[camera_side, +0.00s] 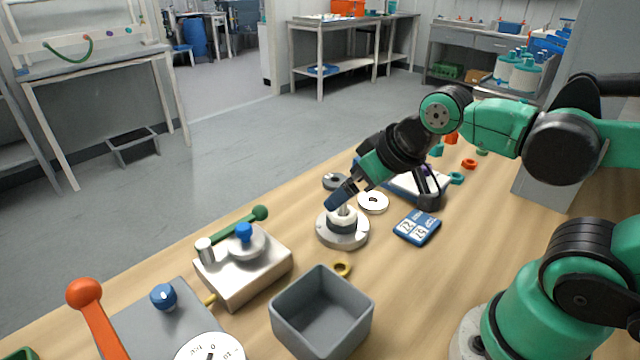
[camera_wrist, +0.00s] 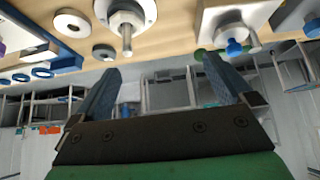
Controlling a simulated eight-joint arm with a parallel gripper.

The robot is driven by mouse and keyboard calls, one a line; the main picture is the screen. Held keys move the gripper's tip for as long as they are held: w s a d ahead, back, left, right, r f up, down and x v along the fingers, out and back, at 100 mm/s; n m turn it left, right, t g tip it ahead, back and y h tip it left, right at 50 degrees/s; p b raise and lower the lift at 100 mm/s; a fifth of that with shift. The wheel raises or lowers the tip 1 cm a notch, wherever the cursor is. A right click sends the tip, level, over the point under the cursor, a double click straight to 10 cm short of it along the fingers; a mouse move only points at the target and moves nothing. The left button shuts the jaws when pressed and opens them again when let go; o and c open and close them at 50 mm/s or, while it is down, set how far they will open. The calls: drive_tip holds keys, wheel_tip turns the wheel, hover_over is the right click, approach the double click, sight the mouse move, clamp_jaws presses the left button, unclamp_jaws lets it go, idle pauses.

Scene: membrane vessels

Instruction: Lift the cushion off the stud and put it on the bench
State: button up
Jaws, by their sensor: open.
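A round grey flanged base (camera_side: 343,238) stands on the bench (camera_side: 440,290), with a pale collar-like piece around its upright stud, which I take for the cushion (camera_side: 342,222). In the wrist view the base (camera_wrist: 147,12) is at the top, with the metal stud (camera_wrist: 127,42) sticking out through the pale piece (camera_wrist: 124,19). My gripper (camera_side: 336,202) is tilted just above the stud in the side view; any contact is unclear. In the wrist view my gripper (camera_wrist: 160,64) has its fingers wide apart, with nothing between them.
A white disc (camera_side: 373,202) and a dark ring (camera_side: 334,181) lie behind the base. A grey open bin (camera_side: 321,320) and yellow ring (camera_side: 342,269) are in front. A metal block (camera_side: 243,275) with a blue knob stands left. A blue panel (camera_side: 417,227) lies right.

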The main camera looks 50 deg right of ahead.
drive_tip(key=w+d+f+n+g, duration=0.1)
drive_tip(key=w+g, duration=0.1)
drive_tip(key=w+d+f+n+g, duration=0.1)
drive_tip(key=w+d+g, duration=0.1)
drive_tip(key=w+d+f+n+g, duration=0.1)
drive_tip(key=w+n+g, duration=0.1)
drive_tip(key=shift+w+d+f, duration=0.15)
drive_tip(key=shift+d+f, duration=0.1)
drive_tip(key=shift+f, duration=0.1)
drive_tip(key=shift+w+d+f+g, duration=0.1)
drive_tip(key=shift+w+f+g, duration=0.05)
drive_tip(key=shift+f+g, duration=0.2)
drive_tip(key=shift+d+f+n, duration=0.1)
drive_tip(key=shift+f+n, duration=0.2)
drive_tip(key=shift+f, duration=2.55)
drive_tip(key=shift+c, duration=0.2)
drive_tip(key=c, duration=1.3)
drive_tip(key=shift+o, duration=0.2)
drive_tip(key=shift+r, duration=0.1)
